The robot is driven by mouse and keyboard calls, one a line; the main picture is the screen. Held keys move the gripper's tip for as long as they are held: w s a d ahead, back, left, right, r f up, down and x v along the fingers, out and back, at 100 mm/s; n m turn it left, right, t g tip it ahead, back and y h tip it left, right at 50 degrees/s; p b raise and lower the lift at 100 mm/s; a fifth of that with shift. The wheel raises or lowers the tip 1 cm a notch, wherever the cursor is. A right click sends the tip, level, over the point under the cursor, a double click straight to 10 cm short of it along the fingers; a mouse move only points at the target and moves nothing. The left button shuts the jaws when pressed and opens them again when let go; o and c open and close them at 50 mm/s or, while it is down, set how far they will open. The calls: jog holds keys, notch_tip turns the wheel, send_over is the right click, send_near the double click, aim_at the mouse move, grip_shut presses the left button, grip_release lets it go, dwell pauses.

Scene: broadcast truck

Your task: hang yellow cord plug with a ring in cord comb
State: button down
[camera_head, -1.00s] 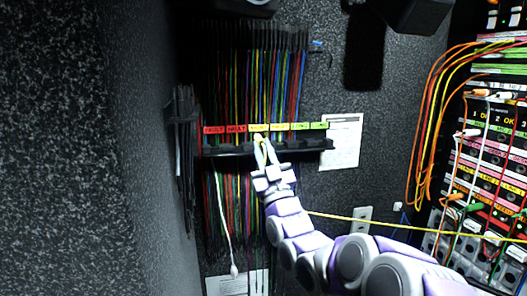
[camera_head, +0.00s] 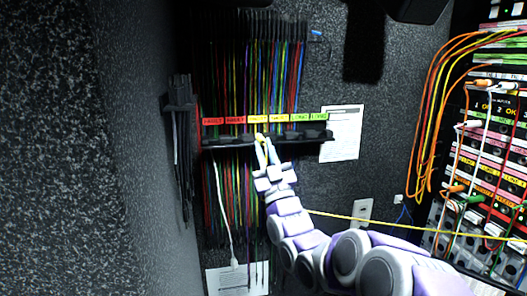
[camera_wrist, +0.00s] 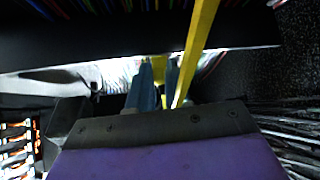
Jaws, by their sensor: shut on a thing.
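The cord comb (camera_head: 222,142) is a dark bar on the back wall, with red, yellow and green labels above it and many coloured cords hanging in it. My gripper (camera_head: 262,143) is at the comb's front edge, below the yellow labels, shut on the yellow cord plug (camera_head: 260,137). In the wrist view the yellow cord (camera_wrist: 197,50) runs up past the fingers (camera_wrist: 158,88), and the comb's dark underside (camera_wrist: 110,50) is close above them. The plug's ring is too small or hidden to make out. I cannot tell whether the plug is in a slot.
A yellow cord (camera_head: 370,219) stretches right from my arm toward the patch panel (camera_head: 485,150) with its orange and white cords. A dark rack (camera_head: 181,130) stands out at the left. A white cord (camera_head: 222,210) hangs below the comb. A paper sheet (camera_head: 341,134) is right of it.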

jog(key=shift+w+d, duration=0.1)
jog(key=shift+d, duration=0.05)
dwell(0.4)
jog(key=c, duration=1.2)
grip_release()
jog(key=shift+d+f, duration=0.1)
jog(key=shift+o, duration=1.1)
jog(key=shift+d, duration=0.2)
jog(key=shift+a, duration=0.2)
jog(key=shift+c, duration=0.5)
jog(key=o, duration=1.1)
jog(key=shift+s+a, duration=0.2)
jog(key=shift+a, duration=0.15)
jog(key=shift+s, duration=0.15)
